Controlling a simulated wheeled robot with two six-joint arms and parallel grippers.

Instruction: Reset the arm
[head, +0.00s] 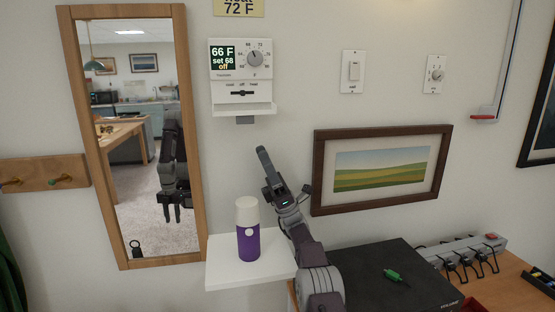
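My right arm comes up from the bottom middle, in front of the wall. Its gripper (266,164) is raised, with a dark finger pointing up and left, below the thermostat (227,86) and apart from it in the picture. The fingers overlap from this angle, so their gap is hidden; I see nothing held. My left gripper does not show directly. The mirror (143,237) on the left reflects a dark robot arm with two fingers hanging down; I cannot tell which arm it is. The thermostat reads 66 F, set 68, off.
A purple bottle with a white cap (248,243) stands on a white shelf (222,272), left of my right arm. A framed landscape (318,180) hangs right of the gripper. A green screwdriver (392,275) lies on a black box (370,258). A power strip (490,240) is right.

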